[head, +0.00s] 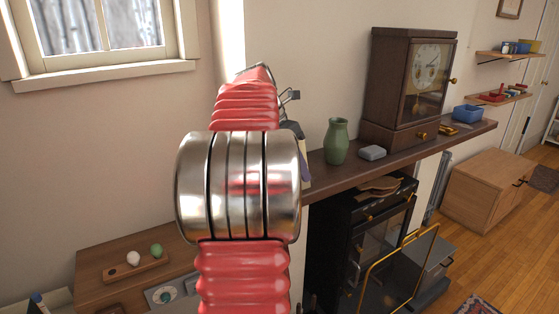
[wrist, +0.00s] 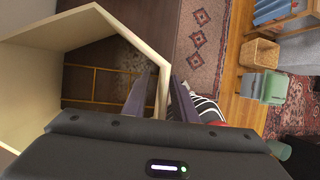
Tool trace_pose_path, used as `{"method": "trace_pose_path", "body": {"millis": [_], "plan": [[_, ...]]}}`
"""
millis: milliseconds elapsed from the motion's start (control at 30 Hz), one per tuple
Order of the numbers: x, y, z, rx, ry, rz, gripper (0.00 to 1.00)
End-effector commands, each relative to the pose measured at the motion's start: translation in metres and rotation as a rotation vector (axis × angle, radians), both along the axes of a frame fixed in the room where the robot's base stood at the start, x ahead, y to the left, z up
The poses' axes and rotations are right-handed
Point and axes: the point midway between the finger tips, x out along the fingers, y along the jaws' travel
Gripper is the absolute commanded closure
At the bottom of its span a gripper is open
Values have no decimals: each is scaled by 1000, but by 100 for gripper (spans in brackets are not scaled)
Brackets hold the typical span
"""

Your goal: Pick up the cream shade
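The cream shade (wrist: 115,22) is a hollow, angular shell with thin pale walls, filling the upper left of the wrist view. My gripper (wrist: 158,88) is open, with its fingers on either side of the shade's right wall. The left finger lies inside the shade and the right finger outside it. A gap shows between the left finger and the wall; I cannot tell whether the right finger touches it. In the head view my arm hides most of my gripper and the shade.
Below are a black stove (head: 340,235) and a gold-framed screen (head: 402,268). A low wooden cabinet (head: 100,262) stands at left.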

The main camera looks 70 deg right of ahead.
Motion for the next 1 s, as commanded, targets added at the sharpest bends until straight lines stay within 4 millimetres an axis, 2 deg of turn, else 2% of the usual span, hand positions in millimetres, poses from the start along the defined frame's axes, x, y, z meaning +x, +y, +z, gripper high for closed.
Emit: {"method": "trace_pose_path", "body": {"millis": [400, 767, 1000], "plan": [[0, 0, 0, 0, 0, 1, 75], [0, 0, 0, 0, 0, 1, 100], [0, 0, 0, 0, 0, 1, 100]]}}
